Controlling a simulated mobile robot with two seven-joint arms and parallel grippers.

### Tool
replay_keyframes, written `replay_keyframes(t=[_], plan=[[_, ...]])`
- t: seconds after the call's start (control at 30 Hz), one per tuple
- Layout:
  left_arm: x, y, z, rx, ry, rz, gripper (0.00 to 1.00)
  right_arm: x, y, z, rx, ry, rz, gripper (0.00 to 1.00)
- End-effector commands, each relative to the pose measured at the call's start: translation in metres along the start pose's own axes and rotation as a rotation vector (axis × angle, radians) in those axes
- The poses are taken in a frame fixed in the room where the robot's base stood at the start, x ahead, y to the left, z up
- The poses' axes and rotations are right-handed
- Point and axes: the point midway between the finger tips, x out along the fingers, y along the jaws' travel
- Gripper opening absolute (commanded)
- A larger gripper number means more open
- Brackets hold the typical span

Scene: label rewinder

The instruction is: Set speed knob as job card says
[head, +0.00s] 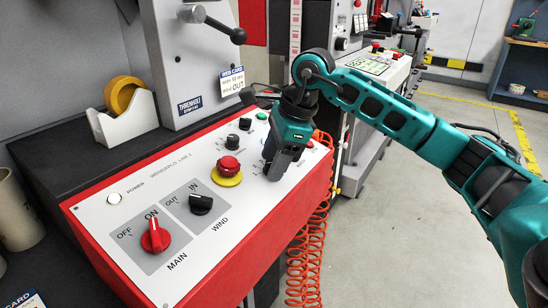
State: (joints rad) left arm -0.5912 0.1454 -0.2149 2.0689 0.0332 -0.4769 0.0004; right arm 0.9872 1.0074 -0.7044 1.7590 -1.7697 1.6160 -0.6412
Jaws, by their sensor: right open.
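The job card (231,81), headed "WEB CARD", hangs on the grey machine column. Its lower line reads "Wind OUT"; the line above, perhaps a speed, is too small to read surely. The white control panel (130,218) has a red rim. My right gripper (274,168) points down at the panel's right part, right of the red mushroom button (229,165). It is open, its fingers close to the panel surface. A speed knob is not identifiable; the gripper hides that part of the panel. Two small black knobs (233,141) (245,123) stand left of the gripper. My left gripper is out of view.
The black WIND selector (200,204) and red MAIN switch (156,237) are on the panel's near left. A white tape dispenser (128,120) stands behind the panel. A red coiled hose (306,265) hangs at the panel's right end. The floor on the right is clear.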

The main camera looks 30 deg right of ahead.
Motion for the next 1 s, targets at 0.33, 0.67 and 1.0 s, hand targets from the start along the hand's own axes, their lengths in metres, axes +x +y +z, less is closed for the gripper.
replay_keyframes(t=[0.33,0.67,1.0], plan=[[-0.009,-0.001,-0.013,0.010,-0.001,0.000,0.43,-0.065,-0.002,0.001,0.000,-0.001,-0.007,0.56],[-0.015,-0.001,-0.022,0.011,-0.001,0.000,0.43,-0.120,-0.001,0.001,0.000,-0.002,-0.003,0.56],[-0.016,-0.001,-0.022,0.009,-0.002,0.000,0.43,-0.128,0.000,0.000,0.000,-0.001,-0.002,0.56]])
